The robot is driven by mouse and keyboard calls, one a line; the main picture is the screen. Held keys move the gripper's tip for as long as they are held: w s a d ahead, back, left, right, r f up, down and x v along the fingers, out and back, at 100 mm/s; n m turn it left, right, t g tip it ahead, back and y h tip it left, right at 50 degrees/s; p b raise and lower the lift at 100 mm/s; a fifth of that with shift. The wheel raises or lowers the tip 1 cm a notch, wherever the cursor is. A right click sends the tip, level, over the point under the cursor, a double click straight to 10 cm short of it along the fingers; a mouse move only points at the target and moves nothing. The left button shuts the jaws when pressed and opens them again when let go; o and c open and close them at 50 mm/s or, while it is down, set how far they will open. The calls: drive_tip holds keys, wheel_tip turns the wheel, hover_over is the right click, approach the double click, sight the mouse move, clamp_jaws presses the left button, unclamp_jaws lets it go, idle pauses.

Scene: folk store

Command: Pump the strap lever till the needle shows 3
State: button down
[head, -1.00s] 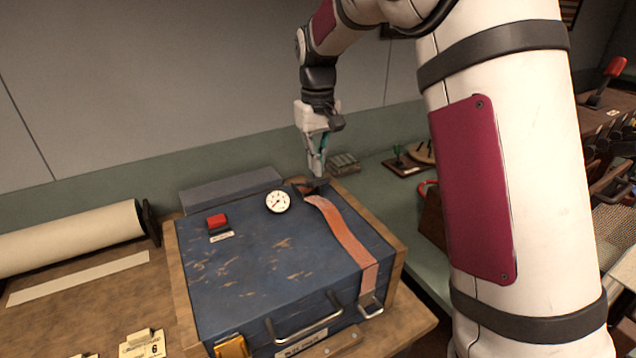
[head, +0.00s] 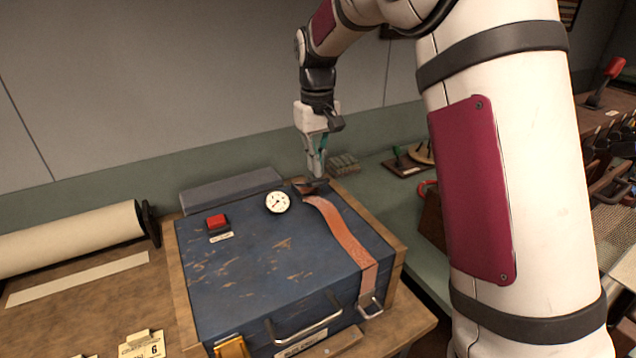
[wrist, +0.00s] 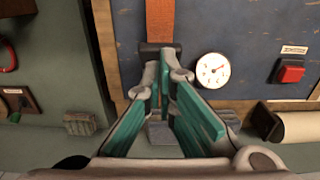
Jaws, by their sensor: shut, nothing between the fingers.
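The blue box (head: 270,260) has a round white gauge (head: 277,202) on its top, also in the wrist view (wrist: 213,70). The gauge's needle is visible, but the numbers are too small to read. An orange strap (head: 345,240) runs along the right side of the box lid. The dark strap lever (head: 309,187) is at the strap's far end. It also shows in the wrist view (wrist: 150,50), partly hidden by the fingers. My gripper (head: 315,175) is shut and empty, pointing down, its tips at the lever; contact cannot be told.
A red button (head: 217,221) sits on the lid left of the gauge. A grey block (head: 230,188) lies behind the box. A paper roll (head: 70,235) is at left. A ribbed block (head: 343,163) stands behind my gripper.

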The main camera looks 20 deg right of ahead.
sight(319, 180)
idle(0.3)
drive_tip(key=shift+s+f+b, duration=0.2)
drive_tip(key=shift+f, duration=1.2)
drive_tip(key=shift+s+f+b, duration=0.15)
drive_tip(key=shift+f, duration=1.2)
drive_tip(key=shift+r, duration=0.1)
drive_tip(key=shift+d+r+p, duration=0.1)
drive_tip(key=shift+r+p, duration=1)
drive_tip(key=shift+r, duration=3.4)
drive_tip(key=shift+s, duration=0.1)
